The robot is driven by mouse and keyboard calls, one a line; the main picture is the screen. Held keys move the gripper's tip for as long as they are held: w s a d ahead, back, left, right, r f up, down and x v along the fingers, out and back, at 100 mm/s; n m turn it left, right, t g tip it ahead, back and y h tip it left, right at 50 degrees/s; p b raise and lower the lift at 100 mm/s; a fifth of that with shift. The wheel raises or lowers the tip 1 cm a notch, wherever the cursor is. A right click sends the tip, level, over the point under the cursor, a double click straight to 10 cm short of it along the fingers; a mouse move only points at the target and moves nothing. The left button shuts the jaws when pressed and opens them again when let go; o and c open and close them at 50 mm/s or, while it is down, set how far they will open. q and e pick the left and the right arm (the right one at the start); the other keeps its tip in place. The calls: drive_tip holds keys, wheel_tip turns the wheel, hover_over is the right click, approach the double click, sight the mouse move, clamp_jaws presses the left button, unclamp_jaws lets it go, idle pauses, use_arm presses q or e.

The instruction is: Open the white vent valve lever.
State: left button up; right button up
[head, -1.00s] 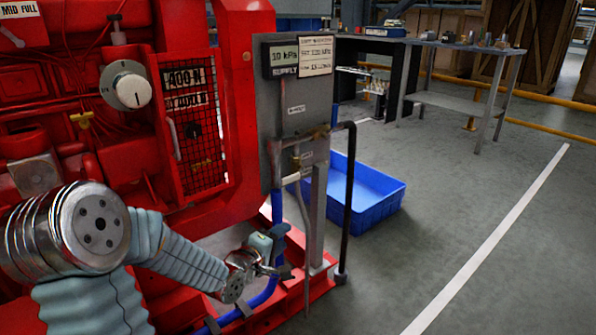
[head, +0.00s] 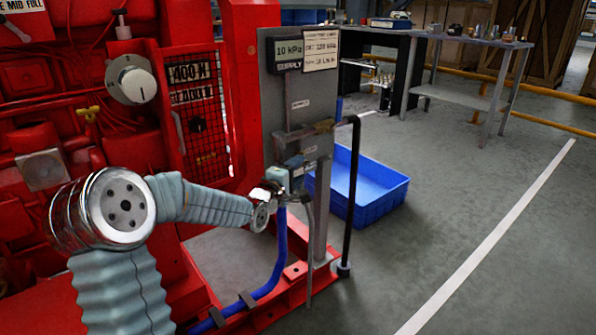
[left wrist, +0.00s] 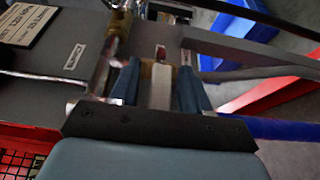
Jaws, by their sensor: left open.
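The white vent valve lever (left wrist: 161,88) shows in the left wrist view as a pale upright bar between my two blue fingers. My left gripper (left wrist: 157,72) is open, with one finger on each side of the lever. I cannot tell whether either finger touches it. In the head view my left gripper (head: 296,168) is at the lower part of the grey supply panel (head: 303,100), by the pipe fittings. There the gripper hides the lever, and I cannot make out its angle. My right gripper is in neither view.
A black bent pipe (head: 353,190) stands just right of the gripper. A blue hose (head: 276,262) runs below it to the red base. A red engine (head: 100,150) fills the left. A blue bin (head: 378,190) sits on the floor behind. Open floor lies to the right.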

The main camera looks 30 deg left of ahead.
use_arm(q)
drive_tip(key=shift+w, duration=0.35)
clamp_jaws()
